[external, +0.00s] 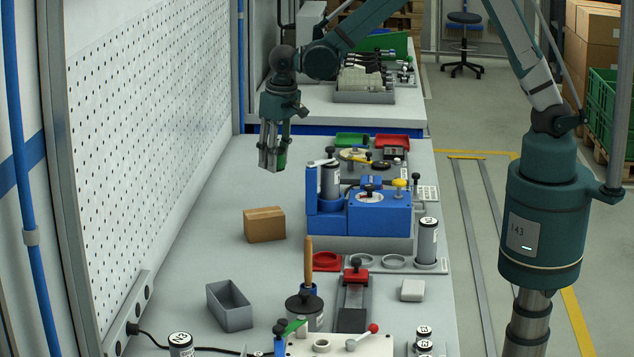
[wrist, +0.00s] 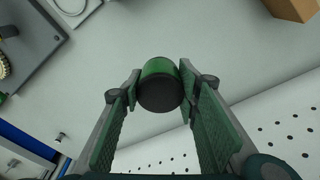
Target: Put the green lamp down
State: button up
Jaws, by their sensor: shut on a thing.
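The green lamp (wrist: 160,68) is a short cylinder with a green top part and a dark round end, seen between my fingertips in the wrist view. My gripper (wrist: 160,90) is shut on it, one finger on each side. In the external view my gripper (external: 272,162) points down above the back left of the grey bench, near the perforated wall panel. A little of the green lamp (external: 282,160) shows at the fingertips there. It appears held above the bench top (external: 215,200); the exact height is hard to tell.
A cardboard box (external: 264,225) stands on the bench nearer the camera. A blue fixture (external: 365,215) is to the right, with green (external: 352,140) and red (external: 392,143) trays behind it. A grey open bin (external: 230,306) is in front. The perforated panel (external: 150,130) borders the left. Bare bench lies below the gripper.

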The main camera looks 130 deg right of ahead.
jog(key=w+a, duration=0.4)
jog(key=w, duration=0.2)
jog(key=w+a, duration=0.5)
jog(key=w, duration=0.2)
jog(key=w+a, duration=0.5)
jog(key=w, duration=0.1)
jog(key=shift+w+a+r, duration=0.15)
jog(key=shift+w+a, duration=0.05)
jog(key=shift+w, duration=0.15)
send_over(250, 278)
jog(key=shift+a, duration=0.15)
jog(key=shift+f, duration=3.15)
jog(key=shift+f, duration=1.85)
jog(key=shift+f, duration=0.15)
